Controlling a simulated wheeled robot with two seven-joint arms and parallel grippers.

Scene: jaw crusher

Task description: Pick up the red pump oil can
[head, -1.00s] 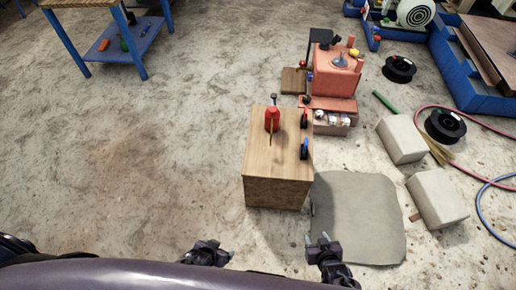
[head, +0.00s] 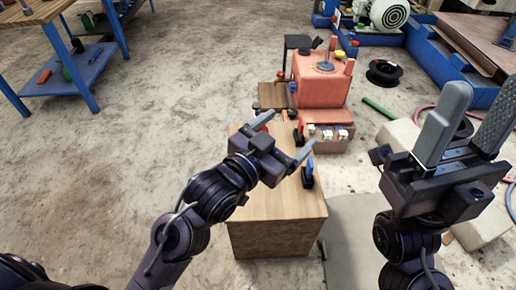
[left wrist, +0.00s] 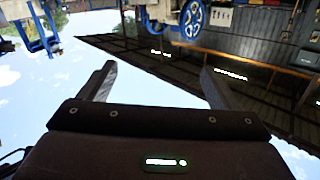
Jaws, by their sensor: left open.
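The red pump oil can (head: 264,127) stands on the wooden box (head: 275,240) and is mostly hidden behind my left gripper in the head view; only a bit of red shows. My left gripper (head: 294,129) is open and appears over the box top, with a finger across the can in the picture. I cannot tell its distance from the can. In the left wrist view the open fingers (left wrist: 156,82) have nothing between them, and the can is not seen. My right gripper (head: 482,100) is raised at the right, open and empty.
A blue-handled tool (head: 308,174) stands at the box's right edge. The red jaw crusher (head: 322,82) is behind the box. A blue workbench (head: 75,72) is at the upper left. Pale blocks (head: 402,140) lie at the right, partly hidden. The floor at left is clear.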

